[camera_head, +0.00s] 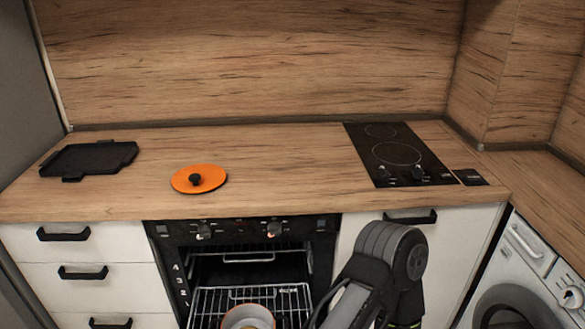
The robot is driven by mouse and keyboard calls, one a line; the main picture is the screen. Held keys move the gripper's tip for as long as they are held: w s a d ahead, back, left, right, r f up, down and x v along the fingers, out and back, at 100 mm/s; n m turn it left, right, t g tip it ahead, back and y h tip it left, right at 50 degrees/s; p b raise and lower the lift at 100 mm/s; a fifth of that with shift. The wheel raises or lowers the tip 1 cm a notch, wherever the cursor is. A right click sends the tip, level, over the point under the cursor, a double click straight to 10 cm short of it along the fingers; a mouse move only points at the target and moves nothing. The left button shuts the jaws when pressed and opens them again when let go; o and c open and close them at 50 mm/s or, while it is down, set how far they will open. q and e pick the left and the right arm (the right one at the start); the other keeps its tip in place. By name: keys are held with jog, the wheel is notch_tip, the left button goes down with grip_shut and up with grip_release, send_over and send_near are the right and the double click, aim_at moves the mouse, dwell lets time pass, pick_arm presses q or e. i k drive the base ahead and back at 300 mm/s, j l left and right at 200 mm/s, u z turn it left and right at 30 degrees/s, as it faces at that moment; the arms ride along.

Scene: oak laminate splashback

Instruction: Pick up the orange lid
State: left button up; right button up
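The orange lid (199,179) lies flat on the wooden countertop, left of the middle and near its front edge, above the oven. It is round with a small black knob at its centre. Nothing touches it. An arm of mine shows at the bottom, right of the oven, well below and to the right of the lid. Its gripper cannot be made out in this view. My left gripper is not in view.
A black tray (90,158) lies on the counter at the left. A black cooktop (395,155) is set in at the right. Below, the oven (250,262) is open, with a wire rack out and an orange-rimmed pot (248,317) on it. The counter between lid and cooktop is clear.

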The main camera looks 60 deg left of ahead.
aim_at(196, 178)
jog(key=k+j+z, duration=0.2)
jog(key=z, duration=0.2)
jog(key=k+j+z, duration=0.15)
jog(key=z, duration=0.25)
jog(key=k+z, duration=0.4)
jog(key=k+j, duration=0.15)
jog(key=k, duration=0.2)
jog(key=k+j, duration=0.15)
jog(key=k, duration=0.25)
jog(key=k+j, duration=0.1)
jog(key=k, duration=0.25)
jog(key=k+j+u, duration=0.3)
jog(key=k+j, duration=0.2)
jog(key=j, duration=0.25)
jog(key=k+j+u, duration=0.15)
jog(key=j, duration=0.25)
jog(key=k, duration=0.1)
